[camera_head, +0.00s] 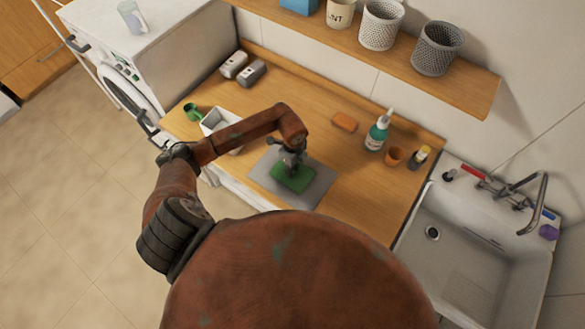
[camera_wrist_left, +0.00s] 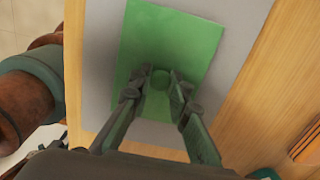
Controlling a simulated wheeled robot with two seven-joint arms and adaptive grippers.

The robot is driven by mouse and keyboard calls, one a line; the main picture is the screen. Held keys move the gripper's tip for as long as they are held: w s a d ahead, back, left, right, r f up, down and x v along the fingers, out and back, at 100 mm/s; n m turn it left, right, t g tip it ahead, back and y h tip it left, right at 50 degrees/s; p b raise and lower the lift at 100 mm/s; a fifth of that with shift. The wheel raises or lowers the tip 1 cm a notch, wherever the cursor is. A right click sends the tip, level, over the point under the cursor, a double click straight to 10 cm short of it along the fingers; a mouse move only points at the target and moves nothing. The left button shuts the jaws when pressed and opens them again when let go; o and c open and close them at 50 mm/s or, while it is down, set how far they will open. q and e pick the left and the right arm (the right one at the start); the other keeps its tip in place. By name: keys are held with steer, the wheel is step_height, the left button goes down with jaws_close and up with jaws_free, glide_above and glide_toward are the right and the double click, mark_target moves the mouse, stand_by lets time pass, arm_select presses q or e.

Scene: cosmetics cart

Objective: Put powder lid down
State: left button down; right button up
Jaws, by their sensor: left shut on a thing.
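The powder lid is a flat green rectangle (camera_head: 291,178) with a small round knob, over the grey mat (camera_head: 318,190) on the wooden counter. My left gripper (camera_head: 291,161) points down at it. In the left wrist view my left gripper (camera_wrist_left: 157,80) has its fingertips closed on the knob of the lid (camera_wrist_left: 185,40). I cannot tell whether the lid touches the mat or is just above it. An open white box (camera_head: 212,121) stands left of the mat, partly hidden by my left arm. My right gripper is not in view.
A green scoop (camera_head: 192,112) lies beside the white box. A sink (camera_head: 470,240) is at the right. Counter right of the mat is clear.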

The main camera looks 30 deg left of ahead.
arm_select(q)
steer(key=shift+f, duration=0.25)
steer(key=shift+f, duration=0.1)
steer(key=c, duration=1.8)
jaws_free()
steer(key=shift+w+r, duration=0.1)
steer(key=shift+r, duration=0.15)
step_height(320, 180, up, 12)
steer(key=shift+f+b, duration=0.1)
steer(key=shift+b, duration=1.15)
